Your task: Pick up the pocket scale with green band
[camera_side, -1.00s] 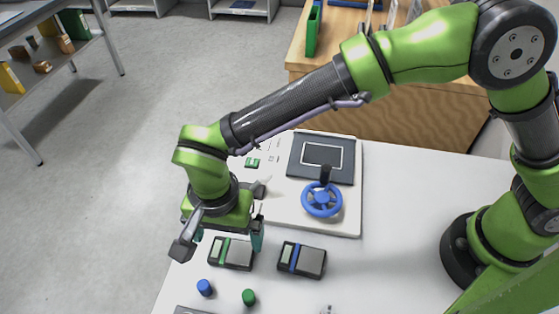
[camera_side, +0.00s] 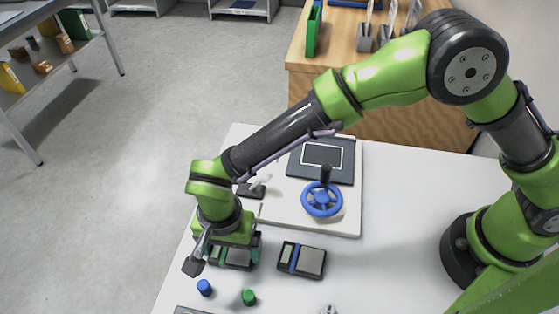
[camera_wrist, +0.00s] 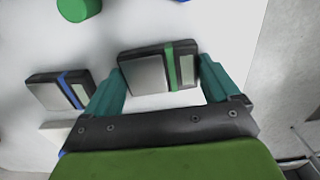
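The pocket scale with green band (camera_wrist: 148,74) lies on the white table below my gripper. In the side view this scale (camera_side: 238,257) is partly covered by my gripper. My gripper (camera_wrist: 163,82) has its two teal fingers spread, one beside each short end of the scale. The fingers look very close to the ends; I cannot tell whether they touch. A similar pocket scale with a blue band (camera_side: 311,262) lies to the right in the side view and at the left in the wrist view (camera_wrist: 50,92).
A blue cylinder (camera_side: 204,287) and a green cylinder (camera_side: 249,297) stand in front of the scales. Behind them is a white board (camera_side: 280,208) with a blue handwheel (camera_side: 321,200) and a dark panel (camera_side: 341,174). The table's right part is clear.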

